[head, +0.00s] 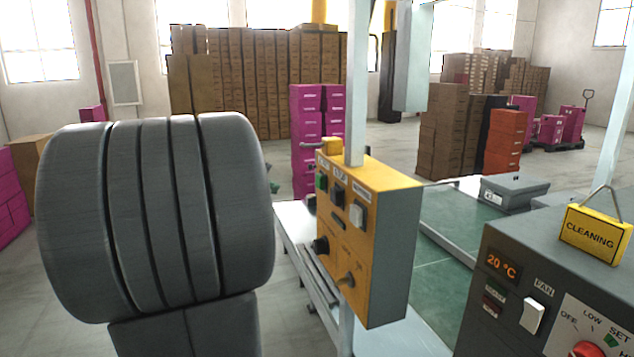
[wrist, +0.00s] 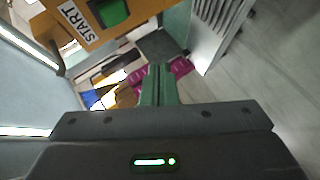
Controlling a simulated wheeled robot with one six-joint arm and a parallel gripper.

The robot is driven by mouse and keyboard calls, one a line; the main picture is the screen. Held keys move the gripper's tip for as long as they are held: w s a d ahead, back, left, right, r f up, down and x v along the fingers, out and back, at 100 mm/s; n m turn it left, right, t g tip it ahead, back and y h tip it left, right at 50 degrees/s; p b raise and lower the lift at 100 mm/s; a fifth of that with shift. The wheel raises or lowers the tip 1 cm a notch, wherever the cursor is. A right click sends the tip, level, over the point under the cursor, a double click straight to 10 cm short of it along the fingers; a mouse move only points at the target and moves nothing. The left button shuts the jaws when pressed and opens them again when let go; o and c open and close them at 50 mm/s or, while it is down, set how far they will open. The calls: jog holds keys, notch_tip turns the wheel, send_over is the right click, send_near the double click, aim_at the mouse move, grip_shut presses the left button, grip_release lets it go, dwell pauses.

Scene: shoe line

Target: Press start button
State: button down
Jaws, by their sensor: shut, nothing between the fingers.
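The yellow control box (head: 372,205) stands on a post right of centre in the head view. Its green start button (head: 321,182) is at the upper left of the panel, beside a dark button (head: 338,194). In the wrist view the green start button (wrist: 112,12) shows at the top edge, with a START label (wrist: 76,20) to its left. My gripper (wrist: 155,72) is shut and empty, its green fingers together. The fingertips appear below and right of the button in that view, apart from it. In the head view my grey arm hides most of the gripper.
A grey machine (head: 510,250) with a CLEANING sign (head: 596,235) stands at the right. A green conveyor (head: 450,225) runs behind the control box. Stacked brown cartons (head: 260,85) and magenta boxes (head: 305,135) stand farther back. Open floor shows between them.

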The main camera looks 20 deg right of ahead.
aim_at(320, 181)
jog(key=d, duration=0.7)
jog(key=shift+d, duration=0.2)
jog(key=shift+w+d, duration=0.1)
dwell(1.8)
jog(key=shift+d, duration=0.3)
